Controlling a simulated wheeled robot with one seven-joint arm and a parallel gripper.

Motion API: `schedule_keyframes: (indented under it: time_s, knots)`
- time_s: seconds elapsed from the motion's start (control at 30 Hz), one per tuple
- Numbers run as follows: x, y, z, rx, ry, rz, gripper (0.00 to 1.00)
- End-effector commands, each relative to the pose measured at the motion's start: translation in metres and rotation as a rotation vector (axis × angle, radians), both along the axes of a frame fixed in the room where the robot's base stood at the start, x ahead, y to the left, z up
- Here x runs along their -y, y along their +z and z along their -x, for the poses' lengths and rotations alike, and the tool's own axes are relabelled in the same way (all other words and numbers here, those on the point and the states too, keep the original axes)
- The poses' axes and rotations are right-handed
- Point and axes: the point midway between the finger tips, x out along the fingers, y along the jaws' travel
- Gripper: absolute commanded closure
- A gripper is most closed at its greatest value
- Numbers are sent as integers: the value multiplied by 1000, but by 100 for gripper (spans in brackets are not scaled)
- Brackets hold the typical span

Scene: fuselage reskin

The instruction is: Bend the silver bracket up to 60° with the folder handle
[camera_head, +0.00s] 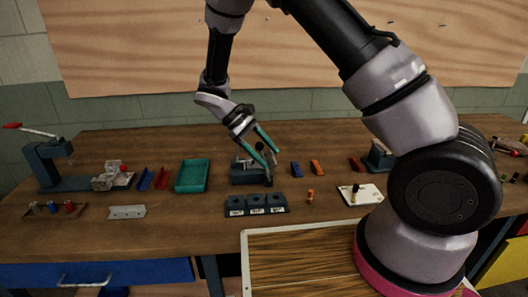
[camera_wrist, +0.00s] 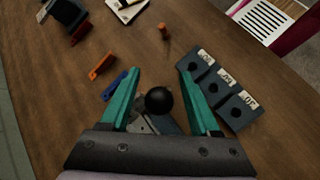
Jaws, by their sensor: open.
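The folder (camera_head: 250,175) is a dark blue-grey bench tool at the middle of the table. Its handle ends in a black ball knob (camera_wrist: 158,100). My gripper (camera_head: 272,159) is over the folder with its green fingers pointing down. In the wrist view my gripper (camera_wrist: 160,72) is open, with one finger on each side of the knob and visible gaps beside it. A grey metal part shows below the knob, mostly hidden by the knob and gripper. I cannot tell whether it is the silver bracket, or its angle.
A dark block with three labelled holes (camera_head: 256,206) stands in front of the folder. An orange peg (camera_head: 310,197), blue piece (camera_head: 296,169) and orange piece (camera_head: 317,167) are to its right. A teal tray (camera_head: 192,176) and flat silver plate (camera_head: 127,212) are left.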

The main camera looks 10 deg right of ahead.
Motion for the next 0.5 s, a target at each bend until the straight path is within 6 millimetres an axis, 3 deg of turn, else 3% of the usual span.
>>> schedule_keyframes:
  time_s: [0.17, 0.5]
  knots:
    - [-10, 11, -4, 2, 1, -2, 37]
    - [-53, 60, -18, 3, 1, -2, 37]
